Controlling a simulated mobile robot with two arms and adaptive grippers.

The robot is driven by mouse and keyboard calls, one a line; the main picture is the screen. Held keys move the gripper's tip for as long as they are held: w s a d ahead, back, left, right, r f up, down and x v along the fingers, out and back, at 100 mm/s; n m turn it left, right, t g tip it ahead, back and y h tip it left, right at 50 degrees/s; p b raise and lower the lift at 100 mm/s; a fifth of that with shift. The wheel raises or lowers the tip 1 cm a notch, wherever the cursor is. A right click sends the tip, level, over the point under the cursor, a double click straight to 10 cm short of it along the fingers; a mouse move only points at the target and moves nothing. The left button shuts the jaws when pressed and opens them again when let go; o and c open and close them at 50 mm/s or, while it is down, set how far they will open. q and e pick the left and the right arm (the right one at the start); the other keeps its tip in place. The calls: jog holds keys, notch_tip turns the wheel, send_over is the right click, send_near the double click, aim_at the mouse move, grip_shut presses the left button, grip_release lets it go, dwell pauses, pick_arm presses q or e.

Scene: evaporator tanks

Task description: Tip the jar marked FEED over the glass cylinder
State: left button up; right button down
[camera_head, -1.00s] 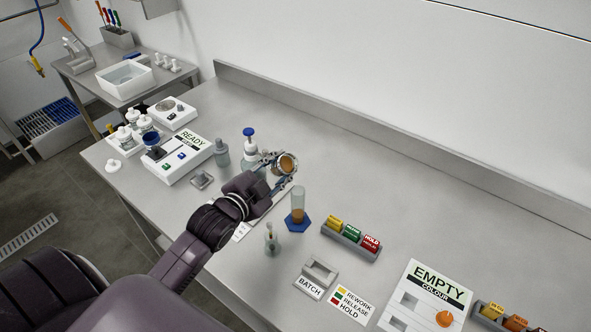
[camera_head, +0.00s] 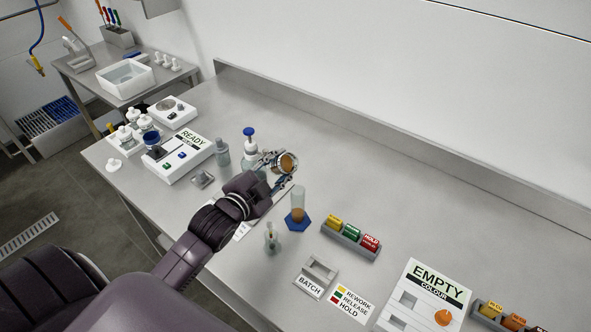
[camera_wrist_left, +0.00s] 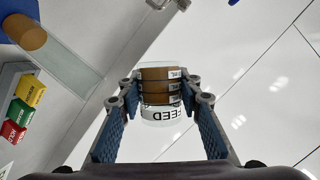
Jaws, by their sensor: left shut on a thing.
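The FEED jar (camera_head: 287,163) is a clear jar with brown content, held tilted above the bench with its round end turned toward the head camera. My left gripper (camera_head: 279,170) is shut on it. In the left wrist view the jar (camera_wrist_left: 161,97) sits between both fingers, with the FEED label upside down. The glass cylinder (camera_head: 298,199) stands upright on a blue hexagonal foot, with brown content in its lower part. The jar is behind and slightly left of the cylinder, apart from it. The cylinder also shows in the left wrist view (camera_wrist_left: 68,58). My right gripper is out of view.
A small flask (camera_head: 271,240) stands in front of the cylinder. A blue-topped bottle (camera_head: 249,142) is behind my gripper. A rack of coloured tags (camera_head: 350,238) and a BATCH holder (camera_head: 315,277) lie to the right. The bench behind the tag rack is clear.

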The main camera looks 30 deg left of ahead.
pick_arm(q)
jog(key=shift+r+m+t+y+p, duration=0.35)
jog(key=shift+r+m+p, duration=0.3)
jog(key=shift+m+p, duration=0.45)
dwell(3.2)
jog(key=shift+d+r+m+t+y, duration=0.1)
jog(key=shift+r+m+t+y, duration=0.3)
jog(key=shift+m, duration=1)
dwell(2.3)
